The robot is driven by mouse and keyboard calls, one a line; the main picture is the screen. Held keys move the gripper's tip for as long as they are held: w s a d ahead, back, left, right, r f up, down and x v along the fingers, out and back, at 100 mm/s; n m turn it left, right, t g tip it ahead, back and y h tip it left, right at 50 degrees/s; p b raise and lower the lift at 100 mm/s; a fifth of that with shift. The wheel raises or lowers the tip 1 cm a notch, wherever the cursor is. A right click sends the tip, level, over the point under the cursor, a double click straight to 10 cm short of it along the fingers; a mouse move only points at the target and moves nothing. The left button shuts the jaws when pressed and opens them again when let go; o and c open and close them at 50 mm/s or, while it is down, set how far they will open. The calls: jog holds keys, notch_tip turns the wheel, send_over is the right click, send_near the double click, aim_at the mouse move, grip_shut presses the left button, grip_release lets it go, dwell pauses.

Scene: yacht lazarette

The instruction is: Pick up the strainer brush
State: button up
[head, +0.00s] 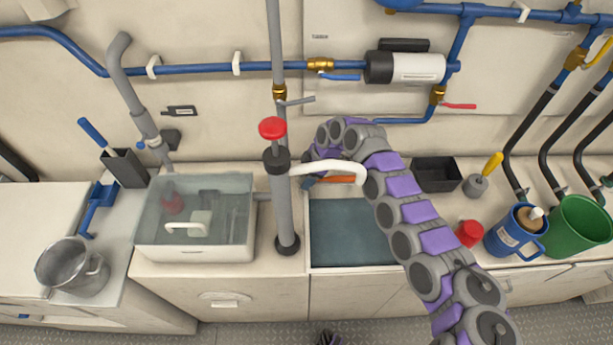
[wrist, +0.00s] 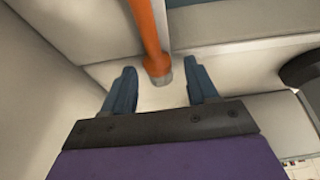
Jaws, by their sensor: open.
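My gripper (wrist: 162,84) is open, with its two blue fingers apart in the wrist view. An orange handle with a grey end (wrist: 149,35) reaches down from the top of that view to the gap between the fingertips. Neither finger visibly presses on it. It may be the strainer brush, but no bristles show. In the head view the orange handle (head: 338,180) lies at the back edge of the right basin, partly hidden by the white spout. My gripper there is mostly hidden behind the spout and my arm; a blue finger shows left of the handle.
A grey standpipe with a red knob (head: 272,128) and white spout (head: 330,169) stands close to my gripper. A water-filled tank (head: 195,252) is left. A black bin (head: 437,174), red cap (head: 469,233), blue jug (head: 503,240) and green bucket (head: 578,228) stand right.

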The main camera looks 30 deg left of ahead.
jog(key=p+v, duration=0.2)
jog(key=v, duration=0.9)
jog(key=shift+d+p, duration=0.3)
jog(key=shift+o, duration=0.2)
jog(key=shift+w+r, duration=0.1)
jog(key=shift+w, duration=0.05)
